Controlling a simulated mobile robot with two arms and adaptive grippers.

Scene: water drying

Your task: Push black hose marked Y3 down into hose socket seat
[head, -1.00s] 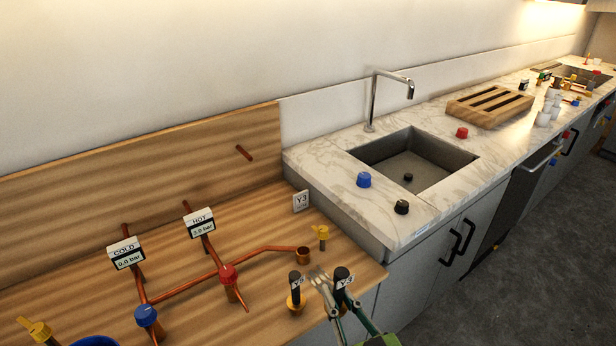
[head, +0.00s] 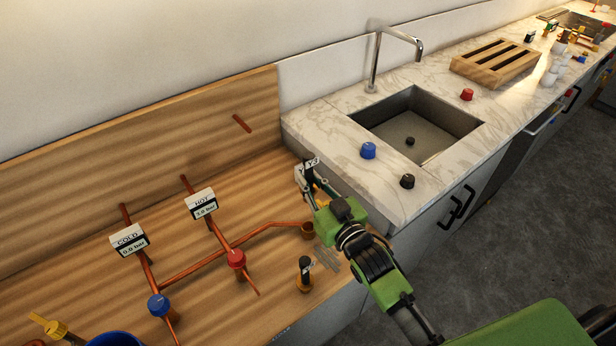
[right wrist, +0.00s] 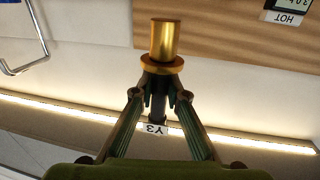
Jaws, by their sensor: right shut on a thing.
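My right gripper (head: 307,178) is shut on the black hose marked Y3 (head: 309,163), above the right end of the wooden bench. In the right wrist view the black hose (right wrist: 157,108) sits between the fingertips, with its white Y3 tag upside down in the picture and a brass collar and brass cylinder (right wrist: 165,40) beyond the tips. An open copper cup (head: 308,231) ends the copper pipe, just in front of the gripper in the head view. I cannot tell whether the brass end touches anything. My left gripper is out of view.
A second black hose (head: 305,264) stands near the bench's front edge. A grey slatted piece (head: 328,258) lies beside it. Red (head: 236,259) and blue (head: 158,305) valves stand on the pipework to the left. The sink counter (head: 338,120) is behind the gripper.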

